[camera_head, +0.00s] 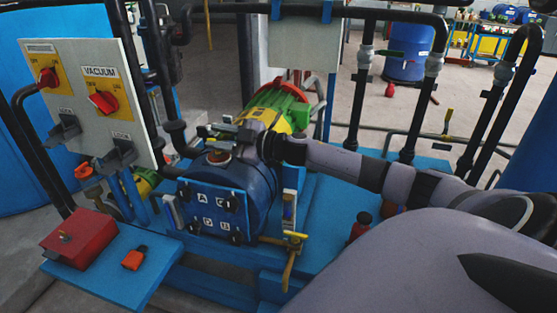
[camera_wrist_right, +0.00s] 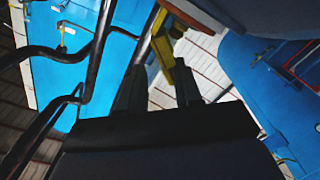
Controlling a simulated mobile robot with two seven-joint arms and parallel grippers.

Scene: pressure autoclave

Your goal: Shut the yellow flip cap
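In the head view my right gripper (camera_head: 207,131) reaches in from the right, over the top of the dark blue vessel (camera_head: 262,190). A round brown fitting (camera_head: 218,156) sits on the vessel just below its fingers. In the right wrist view the two dark fingers of this gripper (camera_wrist_right: 158,88) stand apart, with a gap between them. A yellow piece (camera_wrist_right: 163,52), which looks like the flip cap, lies just beyond the fingertips; I cannot tell whether they touch it. In the head view I cannot pick out the cap clearly. My left gripper is not in view.
A panel with red knobs (camera_head: 103,101) stands at the left. A red box (camera_head: 80,238) and an orange item (camera_head: 134,257) are on the blue shelf (camera_head: 150,285). A green and yellow motor (camera_head: 272,108) is behind the vessel. Black pipes (camera_head: 400,90) rise behind my right arm.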

